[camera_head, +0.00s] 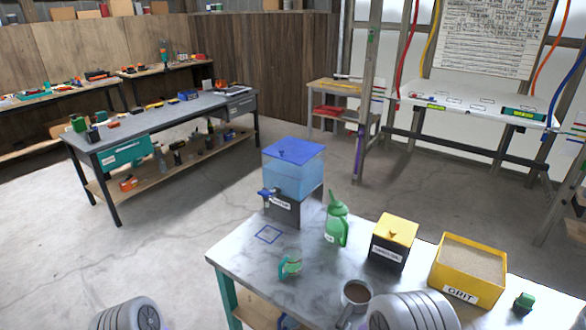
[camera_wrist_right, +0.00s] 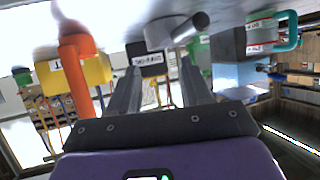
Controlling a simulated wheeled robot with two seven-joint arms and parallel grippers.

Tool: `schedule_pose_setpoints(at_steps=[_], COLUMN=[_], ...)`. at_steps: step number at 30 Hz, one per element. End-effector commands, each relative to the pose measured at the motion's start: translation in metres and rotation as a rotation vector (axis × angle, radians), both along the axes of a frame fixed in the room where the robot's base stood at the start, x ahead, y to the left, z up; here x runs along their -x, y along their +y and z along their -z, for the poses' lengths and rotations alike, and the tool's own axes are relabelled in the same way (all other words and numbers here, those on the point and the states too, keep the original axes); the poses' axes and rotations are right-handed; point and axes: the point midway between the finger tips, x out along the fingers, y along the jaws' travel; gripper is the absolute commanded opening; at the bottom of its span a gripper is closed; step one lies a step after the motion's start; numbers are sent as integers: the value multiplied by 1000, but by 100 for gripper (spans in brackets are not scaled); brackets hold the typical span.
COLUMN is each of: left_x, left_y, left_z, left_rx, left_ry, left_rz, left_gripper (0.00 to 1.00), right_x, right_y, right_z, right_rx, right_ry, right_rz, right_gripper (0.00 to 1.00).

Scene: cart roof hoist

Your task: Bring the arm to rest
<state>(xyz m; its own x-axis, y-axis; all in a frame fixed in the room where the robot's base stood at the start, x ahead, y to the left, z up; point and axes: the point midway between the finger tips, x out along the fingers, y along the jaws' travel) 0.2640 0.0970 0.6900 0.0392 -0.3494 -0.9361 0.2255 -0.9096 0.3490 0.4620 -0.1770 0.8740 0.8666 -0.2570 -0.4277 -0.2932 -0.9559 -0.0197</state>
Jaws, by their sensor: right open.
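My right gripper (camera_wrist_right: 160,68) shows in the right wrist view, its two grey fingers spread apart with nothing between them. This view is upside down, with the tabletop along its top. Beyond the fingers are the black box with a white label (camera_wrist_right: 150,60) and a grey cup (camera_wrist_right: 172,31). In the head view, the rounded grey links of my arms show at the bottom edge. My right gripper cannot be made out there, and my left gripper is not in view. The dark-filled cup (camera_head: 356,293) stands beside my right arm link.
The near table (camera_head: 232,247) holds a blue-lidded dispenser (camera_head: 293,172), a green mug (camera_head: 290,266), a green can (camera_head: 336,223), a yellow-topped black box (camera_head: 393,243), a yellow grit bin (camera_head: 466,270) and a small green object (camera_head: 523,302). Open floor (camera_head: 170,250) lies left of it.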

Motion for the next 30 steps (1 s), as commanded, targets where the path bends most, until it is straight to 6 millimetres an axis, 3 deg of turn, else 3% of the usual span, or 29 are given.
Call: schedule_pose_setpoints(at_steps=[5, 9, 15, 20, 24, 30], left_x=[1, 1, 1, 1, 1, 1], left_y=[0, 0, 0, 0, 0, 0], left_z=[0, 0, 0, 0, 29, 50], left_rx=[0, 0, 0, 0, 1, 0], left_ry=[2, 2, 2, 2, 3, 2], left_rz=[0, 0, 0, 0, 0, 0], left_gripper=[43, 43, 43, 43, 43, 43], right_x=[35, 85, 155, 202, 199, 199], right_y=[9, 28, 59, 81, 81, 80], right_z=[77, 135, 176, 185, 213, 234], right_rx=[-133, -284, -479, -614, -600, -599], right_ry=[285, 558, 866, 1053, 1043, 1042], right_rz=[-51, -111, -198, -269, -272, -270], right_gripper=[49, 49, 49, 49, 49, 49])
